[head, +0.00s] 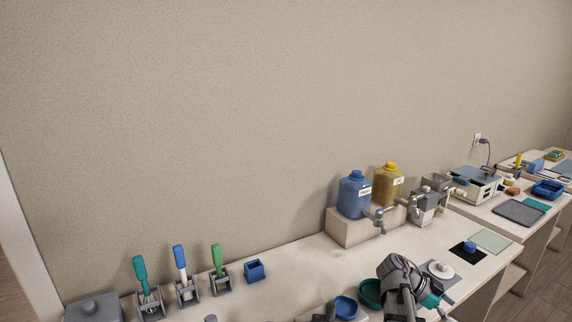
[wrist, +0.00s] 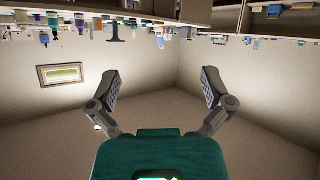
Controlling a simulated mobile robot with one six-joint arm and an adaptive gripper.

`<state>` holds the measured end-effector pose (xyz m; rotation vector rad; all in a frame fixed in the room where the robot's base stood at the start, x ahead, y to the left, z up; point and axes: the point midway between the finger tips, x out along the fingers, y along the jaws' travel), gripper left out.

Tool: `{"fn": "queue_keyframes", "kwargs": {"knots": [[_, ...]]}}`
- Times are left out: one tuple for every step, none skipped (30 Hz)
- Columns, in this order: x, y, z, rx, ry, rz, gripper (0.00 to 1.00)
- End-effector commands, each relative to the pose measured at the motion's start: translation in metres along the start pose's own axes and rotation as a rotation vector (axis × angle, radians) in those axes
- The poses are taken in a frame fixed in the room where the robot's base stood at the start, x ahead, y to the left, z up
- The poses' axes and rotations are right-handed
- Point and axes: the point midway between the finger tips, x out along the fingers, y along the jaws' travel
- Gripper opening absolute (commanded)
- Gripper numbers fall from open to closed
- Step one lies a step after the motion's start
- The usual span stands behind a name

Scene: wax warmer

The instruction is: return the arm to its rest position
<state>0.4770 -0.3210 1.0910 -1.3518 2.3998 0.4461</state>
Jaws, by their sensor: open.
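My gripper (wrist: 160,82) is open in the wrist view, its two grey fingers spread wide with nothing between them. The wrist view is upside down, with wall and ceiling behind the fingers and the benches along the top edge. In the head view my grey arm (head: 400,280) shows at the lower right over the front of the bench. A teal part of it shows beside the white round piece, but the fingertips cannot be made out there.
The bench (head: 300,262) carries blue (head: 354,195) and yellow (head: 388,184) jugs on a raised block (head: 345,228). A blue bowl (head: 346,306) and a green bowl (head: 370,292) sit close to my arm. Several handled tools stand in holders at left.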

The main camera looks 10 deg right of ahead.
Motion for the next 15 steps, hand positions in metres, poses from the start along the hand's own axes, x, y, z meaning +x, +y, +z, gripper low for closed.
{"fn": "queue_keyframes", "kwargs": {"knots": [[-0.005,0.001,0.008,-0.052,-0.028,-0.017,1.0],[-0.008,0.001,0.013,-0.089,-0.047,-0.027,1.0],[-0.012,0.002,0.021,-0.144,-0.075,-0.044,1.0],[-0.016,0.002,0.028,-0.189,-0.096,-0.058,1.0],[-0.021,0.002,0.035,-0.237,-0.12,-0.075,1.0],[-0.026,0.003,0.044,-0.303,-0.151,-0.1,1.0],[-0.031,0.004,0.051,-0.355,-0.176,-0.12,1.0],[-0.036,0.005,0.059,-0.408,-0.2,-0.141,1.0],[-0.043,0.006,0.069,-0.479,-0.231,-0.171,1.0],[-0.048,0.007,0.077,-0.533,-0.254,-0.196,1.0],[-0.054,0.009,0.084,-0.587,-0.276,-0.222,1.0],[-0.062,0.011,0.094,-0.658,-0.305,-0.257,1.0],[-0.068,0.013,0.102,-0.711,-0.325,-0.284,1.0],[-0.074,0.015,0.109,-0.764,-0.344,-0.313,1.0],[-0.082,0.017,0.119,-0.833,-0.369,-0.352,1.0]]}}
